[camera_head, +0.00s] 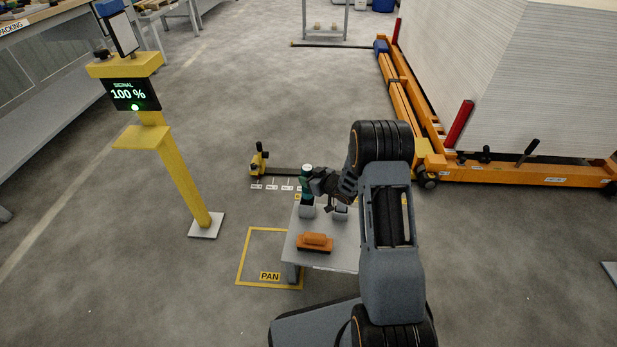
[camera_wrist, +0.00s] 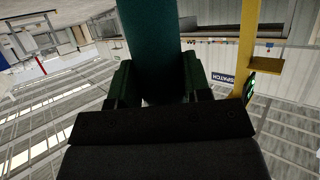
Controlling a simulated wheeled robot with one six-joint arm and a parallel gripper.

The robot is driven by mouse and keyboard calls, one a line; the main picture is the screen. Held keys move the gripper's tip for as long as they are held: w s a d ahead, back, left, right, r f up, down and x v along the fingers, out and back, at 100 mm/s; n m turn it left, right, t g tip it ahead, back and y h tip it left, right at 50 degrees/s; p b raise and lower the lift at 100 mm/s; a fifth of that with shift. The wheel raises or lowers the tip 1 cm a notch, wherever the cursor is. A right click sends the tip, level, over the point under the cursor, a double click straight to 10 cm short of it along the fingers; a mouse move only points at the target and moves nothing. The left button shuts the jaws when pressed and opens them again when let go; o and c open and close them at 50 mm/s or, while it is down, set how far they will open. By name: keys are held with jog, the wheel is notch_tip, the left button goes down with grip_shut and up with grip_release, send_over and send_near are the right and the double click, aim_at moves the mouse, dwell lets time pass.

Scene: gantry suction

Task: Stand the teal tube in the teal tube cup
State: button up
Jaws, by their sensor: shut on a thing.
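The teal tube (camera_head: 306,192) is upright with a pale top end, above the small table. My gripper (camera_head: 311,184) reaches in from the right and is shut on it. In the wrist view the tube (camera_wrist: 152,45) stands between both fingers of my gripper (camera_wrist: 155,80). A grey cup (camera_head: 307,212) is directly below the tube at the table's far left. I cannot tell whether the tube's lower end is inside this cup or just above it. A second grey cup (camera_head: 340,212) stands to its right, partly behind my arm.
The small table (camera_head: 296,254) carries an orange brush-like block (camera_head: 315,241) near its front. A yellow signal post (camera_head: 178,170) stands on the left. A low yellow-ended bar (camera_head: 258,160) lies behind the table. Orange rails (camera_head: 398,100) with a large white stack are at right.

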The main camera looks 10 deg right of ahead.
jog(key=shift+f+b, duration=1.65)
jog(key=shift+f, duration=0.65)
jog(key=o, duration=0.7)
jog(key=shift+r, duration=0.1)
jog(key=o, duration=0.4)
jog(key=shift+s, duration=0.1)
jog(key=p+v, duration=0.5)
jog(key=v, duration=0.8)
jog(key=shift+s+d, duration=0.15)
jog(key=shift+s, duration=0.1)
jog(key=shift+r, duration=0.1)
